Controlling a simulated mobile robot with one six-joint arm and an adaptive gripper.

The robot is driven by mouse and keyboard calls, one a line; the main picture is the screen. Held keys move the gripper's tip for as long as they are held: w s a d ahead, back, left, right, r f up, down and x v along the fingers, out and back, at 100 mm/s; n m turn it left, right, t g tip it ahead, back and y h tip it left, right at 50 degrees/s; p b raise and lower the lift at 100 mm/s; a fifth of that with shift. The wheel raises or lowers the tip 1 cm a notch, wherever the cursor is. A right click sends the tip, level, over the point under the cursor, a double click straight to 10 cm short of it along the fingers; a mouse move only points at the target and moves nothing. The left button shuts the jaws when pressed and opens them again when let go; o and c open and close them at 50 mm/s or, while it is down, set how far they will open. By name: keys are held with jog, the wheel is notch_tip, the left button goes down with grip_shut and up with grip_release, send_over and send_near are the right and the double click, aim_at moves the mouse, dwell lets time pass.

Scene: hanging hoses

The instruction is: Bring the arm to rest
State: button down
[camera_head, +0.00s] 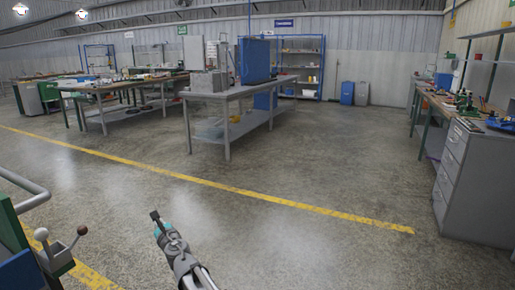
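My arm (188,268) reaches up from the bottom edge of the head view, left of the middle. My gripper (157,218) is at its upper end, tilted up and to the left, with a dark tip and a teal part just behind it. The tip is too small to tell whether the fingers are open or shut. It appears over bare concrete floor, and nothing in view clearly touches it. No hanging hoses can be made out.
A machine with ball-tipped levers (62,246) and a grey rail (24,190) stands at the left edge. A grey drawer cabinet (460,185) stands at right. Workbenches (240,92) are farther back. The floor (330,250) around the arm is clear, crossed by a yellow line (220,185).

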jog(key=w+d+f+m+h, duration=0.15)
jog(key=d+m+h, duration=0.35)
jog(key=d+m, duration=0.55)
jog(key=w+d+f+m+g+h, duration=0.1)
jog(key=d+f+m+h, duration=0.25)
jog(key=d+m, duration=0.65)
jog(key=w+d+f+m+h, duration=0.15)
jog(key=d+m+h, duration=0.45)
jog(key=d, duration=0.9)
jog(key=s+d+f+m+g, duration=0.7)
jog(key=s+d+f+m, duration=0.15)
jog(key=d+m, duration=0.25)
jog(key=s+d+f+m+g+y, duration=0.2)
jog(key=s+m+g, duration=0.1)
jog(key=s+m, duration=0.3)
jog(key=s+d+f+m+g+y, duration=0.1)
jog(key=s+d+f+m+g, duration=0.2)
jog(key=s, duration=0.5)
notch_tip(320, 180, up, 36)
jog(key=a+p, duration=0.1)
jog(key=p, duration=3.4)
jog(key=shift+r+m, duration=0.25)
jog(key=shift+m, duration=0.1)
jog(key=shift+s+y, duration=0.1)
jog(key=shift+y, duration=0.15)
